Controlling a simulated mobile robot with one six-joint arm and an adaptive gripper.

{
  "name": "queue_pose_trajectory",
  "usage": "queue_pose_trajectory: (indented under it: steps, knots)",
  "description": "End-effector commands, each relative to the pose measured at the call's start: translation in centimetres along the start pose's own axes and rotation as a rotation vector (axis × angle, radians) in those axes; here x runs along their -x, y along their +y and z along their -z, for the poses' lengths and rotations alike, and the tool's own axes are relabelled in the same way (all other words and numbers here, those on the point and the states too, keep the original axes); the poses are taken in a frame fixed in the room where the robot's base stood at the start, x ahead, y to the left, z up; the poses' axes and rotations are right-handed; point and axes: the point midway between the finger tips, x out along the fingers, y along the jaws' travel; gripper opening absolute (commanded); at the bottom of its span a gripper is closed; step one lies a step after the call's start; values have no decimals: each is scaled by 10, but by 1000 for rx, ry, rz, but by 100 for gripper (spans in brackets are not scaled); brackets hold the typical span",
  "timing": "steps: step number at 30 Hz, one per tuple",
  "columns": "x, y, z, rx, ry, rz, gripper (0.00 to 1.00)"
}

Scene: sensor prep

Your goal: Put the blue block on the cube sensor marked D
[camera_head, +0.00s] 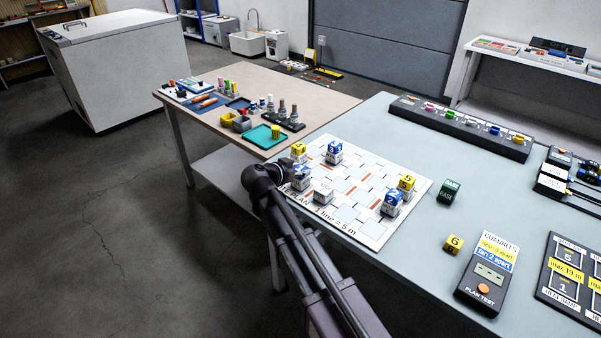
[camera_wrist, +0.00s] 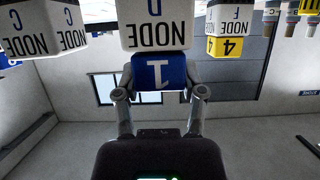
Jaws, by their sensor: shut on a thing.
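The wrist view is upside down. My gripper (camera_wrist: 160,92) is shut on the blue block (camera_wrist: 160,74), which bears a 1. The block is right at the top of a white cube sensor marked NODE (camera_wrist: 155,33); I cannot tell whether they touch. The sensor's letter is mostly cut off by the frame and cannot be read surely.
Several other cube sensors stand on the plan board (camera_head: 349,225), including one topped with yellow 5 (camera_head: 406,183). The F cube (camera_wrist: 236,18) with yellow 4 is close on the right in the wrist view. A loose yellow 6 block (camera_head: 453,244) and green BASE block (camera_head: 448,190) lie beyond the board.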

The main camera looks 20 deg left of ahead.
Motion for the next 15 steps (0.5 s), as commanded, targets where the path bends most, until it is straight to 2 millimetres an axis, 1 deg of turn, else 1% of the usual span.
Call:
queue_pose_trajectory:
  steps: [6,11,12,15]
  knots:
    - [0,0,0,0,0,0,17]
    - [-1,0,-3,0,0,0,17]
    - [-1,0,-2,0,0,0,62]
    - [-1,0,-2,0,0,0,87]
